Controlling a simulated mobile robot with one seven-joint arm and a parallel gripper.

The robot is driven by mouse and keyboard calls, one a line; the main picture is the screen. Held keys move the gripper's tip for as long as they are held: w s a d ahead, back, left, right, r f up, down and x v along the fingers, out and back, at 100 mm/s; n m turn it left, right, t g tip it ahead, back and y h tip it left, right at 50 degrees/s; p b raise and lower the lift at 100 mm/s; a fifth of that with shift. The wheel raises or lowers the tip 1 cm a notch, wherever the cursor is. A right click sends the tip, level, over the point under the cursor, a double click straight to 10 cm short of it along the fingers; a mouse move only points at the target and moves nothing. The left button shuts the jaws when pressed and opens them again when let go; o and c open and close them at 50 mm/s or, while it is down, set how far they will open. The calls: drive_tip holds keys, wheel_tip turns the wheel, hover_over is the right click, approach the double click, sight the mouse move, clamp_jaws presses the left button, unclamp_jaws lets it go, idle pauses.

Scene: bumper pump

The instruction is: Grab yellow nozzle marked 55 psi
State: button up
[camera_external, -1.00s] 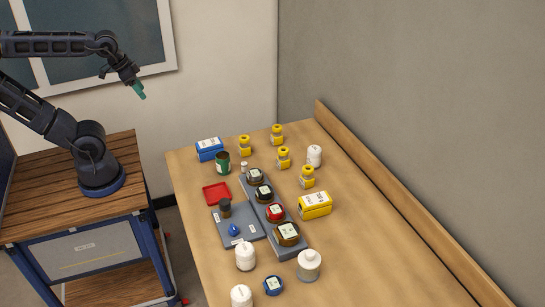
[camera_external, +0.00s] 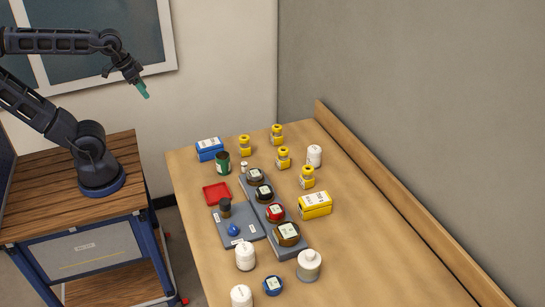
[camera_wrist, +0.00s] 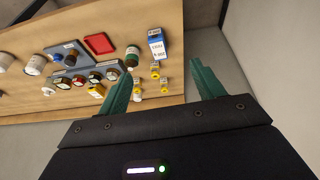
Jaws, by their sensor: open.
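Several small yellow nozzles stand at the back of the wooden table in the external view: one at the back left (camera_external: 245,146), one at the far back (camera_external: 277,135), one in the middle (camera_external: 283,158) and one at the right (camera_external: 307,177). Their markings are too small to read, so I cannot tell which is 55 psi. My gripper (camera_external: 145,91) is high in the air, left of the table and well apart from the nozzles. In the wrist view its green fingers (camera_wrist: 160,72) are open and empty, with some yellow nozzles (camera_wrist: 155,72) visible beyond them.
A blue box (camera_external: 210,150), a green-labelled jar (camera_external: 223,163) and a white bottle (camera_external: 314,156) stand near the nozzles. A ledge (camera_external: 400,210) lines the right edge.

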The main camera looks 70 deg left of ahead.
drive_tip(key=w+d+f+n+g+h, duration=0.1)
drive_tip(key=w+f+n+g, duration=0.2)
drive_tip(key=w, duration=0.7)
drive_tip(key=w+d+f+n+h, duration=0.1)
drive_tip(key=w+f+n, duration=0.3)
drive_tip(key=w, duration=0.6)
drive_tip(key=n+g+h, duration=0.2)
drive_tip(key=n, duration=0.8)
approach(245, 146)
drive_tip(key=f, duration=0.4)
drive_tip(key=a+f, duration=0.1)
drive_tip(key=f, duration=0.1)
drive_tip(key=shift+w+f, duration=0.1)
drive_tip(key=shift+w, duration=0.05)
drive_tip(key=shift+d+x, duration=0.2)
drive_tip(key=shift+x, duration=1.15)
drive_tip(key=shift+d+x, duration=0.2)
drive_tip(key=shift+x, duration=1.2)
drive_tip(key=shift+r, duration=0.2)
drive_tip(key=c, duration=1.3)
